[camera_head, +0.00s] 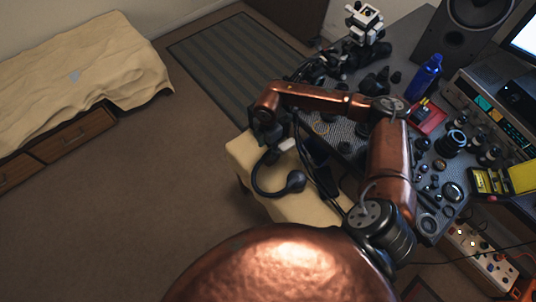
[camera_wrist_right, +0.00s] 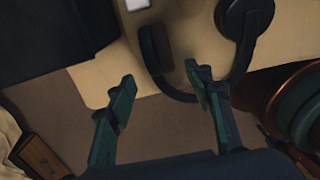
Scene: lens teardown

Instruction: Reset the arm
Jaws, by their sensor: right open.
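My right arm (camera_head: 388,165) is copper-coloured and reaches from the bottom of the head view up over the workbench, then bends left. My right gripper (camera_head: 268,132) hangs at the end of it, dark and partly hidden by its own wrist, over the beige surface's left end. My left gripper is not in view.
The grey workbench (camera_head: 408,22) is crowded with lens parts, a blue bottle (camera_head: 424,76), a red tray (camera_head: 431,118) and a speaker (camera_head: 465,35). The headphones lie on a beige surface (camera_head: 243,150). A draped bed (camera_head: 85,60) stands left; the brown floor (camera_head: 130,200) between is clear.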

